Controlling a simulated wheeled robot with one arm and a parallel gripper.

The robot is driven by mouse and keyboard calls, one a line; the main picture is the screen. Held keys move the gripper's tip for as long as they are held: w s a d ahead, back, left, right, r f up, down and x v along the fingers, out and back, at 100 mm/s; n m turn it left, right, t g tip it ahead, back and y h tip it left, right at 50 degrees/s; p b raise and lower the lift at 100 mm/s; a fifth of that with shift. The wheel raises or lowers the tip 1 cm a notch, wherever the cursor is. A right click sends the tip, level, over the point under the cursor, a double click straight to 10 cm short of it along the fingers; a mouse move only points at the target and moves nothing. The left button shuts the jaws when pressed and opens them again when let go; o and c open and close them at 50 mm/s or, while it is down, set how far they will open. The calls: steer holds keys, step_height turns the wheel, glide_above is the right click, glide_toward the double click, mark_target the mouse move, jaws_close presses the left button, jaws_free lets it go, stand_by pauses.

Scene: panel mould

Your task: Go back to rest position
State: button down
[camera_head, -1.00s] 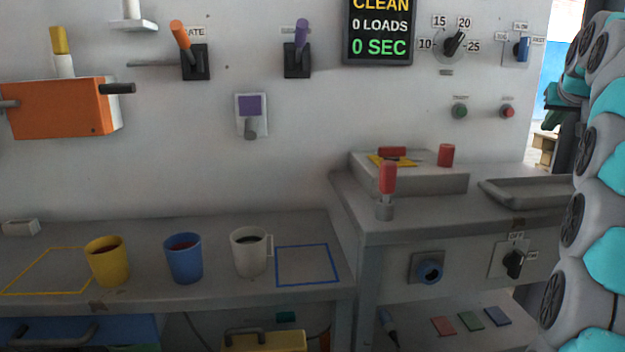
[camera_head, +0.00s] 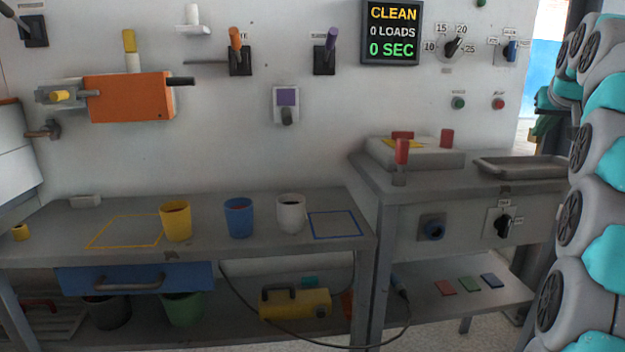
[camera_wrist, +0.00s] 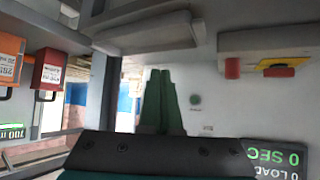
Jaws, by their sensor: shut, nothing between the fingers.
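My gripper (camera_wrist: 161,76) shows in the wrist view as two dark green fingers lying together, shut with nothing between them. It points at free space, with a doorway and wall behind it and nothing touching the fingers. My arm is folded upright along the right edge of the head view. The display panel (camera_head: 391,32) on the wall reads CLEAN, 0 LOADS, 0 SEC. It also shows, rotated and cut off, in the wrist view (camera_wrist: 276,162).
The left bench holds a yellow cup (camera_head: 175,222), a blue cup (camera_head: 238,219) and a white mug (camera_head: 290,214). The right bench holds a press-like block with a red handle (camera_head: 401,152) and a grey tray (camera_head: 520,168). Levers and an orange box (camera_head: 130,98) are on the wall.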

steer(key=s+a+f+n+g+y, duration=0.1)
steer(key=s+a+f+g+y, duration=0.15)
steer(key=s+a+f, duration=0.65)
steer(key=s+a+f+n+g+y, duration=0.25)
steer(key=a+f, duration=0.75)
steer(key=a, duration=0.6)
steer(key=s+a+f+g, duration=0.2)
steer(key=s+f, duration=0.4)
steer(key=s, duration=0.4)
steer(key=s+a+f+n+g, duration=0.1)
steer(key=s+a+f, duration=0.4)
steer(key=s, duration=0.5)
steer(key=s+a+f+g, duration=0.3)
steer(key=s+a+f, duration=0.1)
steer(key=s+f, duration=0.4)
steer(key=shift+s+a+f+h, duration=0.25)
steer(key=shift+s+f+h, duration=0.1)
steer(key=shift+s, duration=0.85)
